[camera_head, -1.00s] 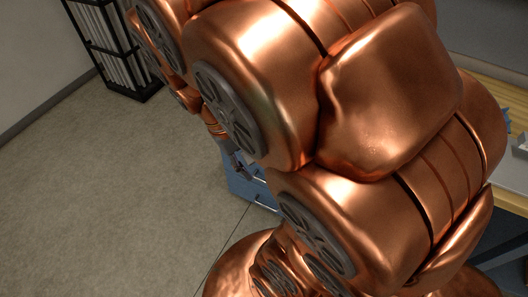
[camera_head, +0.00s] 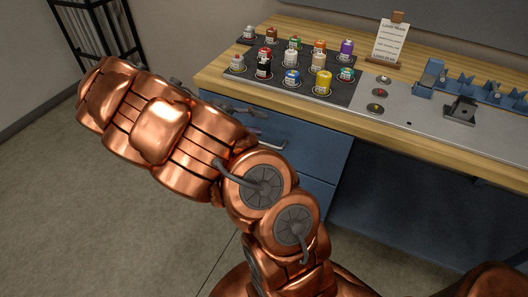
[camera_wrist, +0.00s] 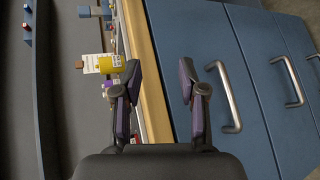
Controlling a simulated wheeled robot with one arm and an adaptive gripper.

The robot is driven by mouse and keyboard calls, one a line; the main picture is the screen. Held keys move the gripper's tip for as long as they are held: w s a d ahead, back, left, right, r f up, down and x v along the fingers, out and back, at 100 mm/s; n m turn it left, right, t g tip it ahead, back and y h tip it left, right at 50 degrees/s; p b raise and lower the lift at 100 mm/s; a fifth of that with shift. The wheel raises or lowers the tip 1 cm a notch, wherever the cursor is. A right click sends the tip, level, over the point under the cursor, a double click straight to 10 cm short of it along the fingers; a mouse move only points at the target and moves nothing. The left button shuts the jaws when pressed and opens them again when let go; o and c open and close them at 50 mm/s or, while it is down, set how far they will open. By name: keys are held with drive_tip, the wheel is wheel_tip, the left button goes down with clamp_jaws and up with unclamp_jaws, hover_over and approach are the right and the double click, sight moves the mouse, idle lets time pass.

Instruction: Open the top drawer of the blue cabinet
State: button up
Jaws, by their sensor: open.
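The blue cabinet (camera_head: 305,145) stands under the left end of a wooden worktop, partly hidden by my arm. In the wrist view its top drawer (camera_wrist: 190,30) lies beside the worktop edge, and its front looks flush. The top drawer's silver bar handle (camera_wrist: 232,100) is to the right of my gripper (camera_wrist: 160,72). My gripper is open and empty, with one finger over the worktop edge and the other in front of the drawer front. The handle is not between the fingers. Lower drawers with similar handles (camera_wrist: 293,82) show farther right.
The worktop (camera_head: 390,140) carries a dark mat (camera_head: 335,99) with several coloured bottles, a small sign (camera_head: 390,42), a metal plate and blue fixtures (camera_head: 430,75). A black rack (camera_head: 95,30) stands at the back left. The floor to the left is clear.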

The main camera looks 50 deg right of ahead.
drive_tip(key=w+d+f+n+h+b, duration=0.15)
drive_tip(key=w+f+h+b, duration=0.4)
drive_tip(key=f, duration=1.05)
drive_tip(key=shift+t+y, duration=0.4)
drive_tip(key=shift+y, duration=0.55)
drive_tip(key=shift+s+d+f, duration=0.15)
drive_tip(key=shift+s+d, duration=0.1)
drive_tip(key=shift+d, duration=0.8)
drive_tip(key=shift+s+d+f, duration=0.1)
drive_tip(key=shift+s+d, duration=0.1)
drive_tip(key=shift+d, duration=0.85)
drive_tip(key=shift+s+d+f, duration=0.15)
drive_tip(key=shift+s+d, duration=0.1)
drive_tip(key=shift+d, duration=0.8)
clamp_jaws()
